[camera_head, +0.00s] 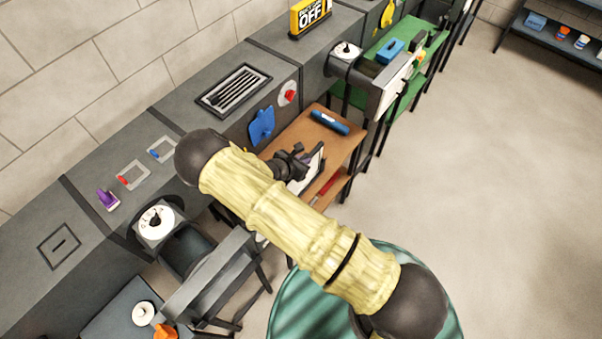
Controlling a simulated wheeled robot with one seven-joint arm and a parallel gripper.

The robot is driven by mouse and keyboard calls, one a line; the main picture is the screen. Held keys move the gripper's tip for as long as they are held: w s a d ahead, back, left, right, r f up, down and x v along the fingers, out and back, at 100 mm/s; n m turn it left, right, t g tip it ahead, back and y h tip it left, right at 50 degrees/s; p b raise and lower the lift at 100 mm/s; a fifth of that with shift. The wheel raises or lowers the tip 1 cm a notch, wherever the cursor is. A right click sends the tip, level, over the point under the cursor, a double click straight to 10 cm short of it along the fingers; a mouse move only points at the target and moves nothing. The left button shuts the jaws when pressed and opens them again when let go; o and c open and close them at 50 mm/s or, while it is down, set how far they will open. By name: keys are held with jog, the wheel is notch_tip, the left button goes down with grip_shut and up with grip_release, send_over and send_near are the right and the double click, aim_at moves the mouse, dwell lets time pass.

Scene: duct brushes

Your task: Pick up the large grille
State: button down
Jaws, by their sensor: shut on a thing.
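My gripper (299,163) is dark and sits over the brown wooden table, at the end of my yellow-sleeved arm. It is shut on a flat, pale panel with a dark edge, which appears to be the large grille (315,168). The panel is tilted and seen nearly edge-on, partly hidden by my gripper and arm, so its slats cannot be made out. Whether it touches the table is unclear.
The brown table (300,133) holds a blue cylinder (330,122); a red tool (328,183) lies lower. A blue piece (262,125) and a red knob (288,93) are on the duct side. A green round surface (288,315) is below my arm. Open floor lies right.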

jog(key=shift+r, duration=0.15)
notch_tip(320, 180, up, 28)
jog(key=b, duration=0.3)
jog(key=shift+b, duration=0.35)
dwell(0.4)
notch_tip(320, 180, up, 10)
jog(key=p, duration=0.8)
jog(key=shift+p, duration=0.4)
jog(key=shift+f, duration=0.25)
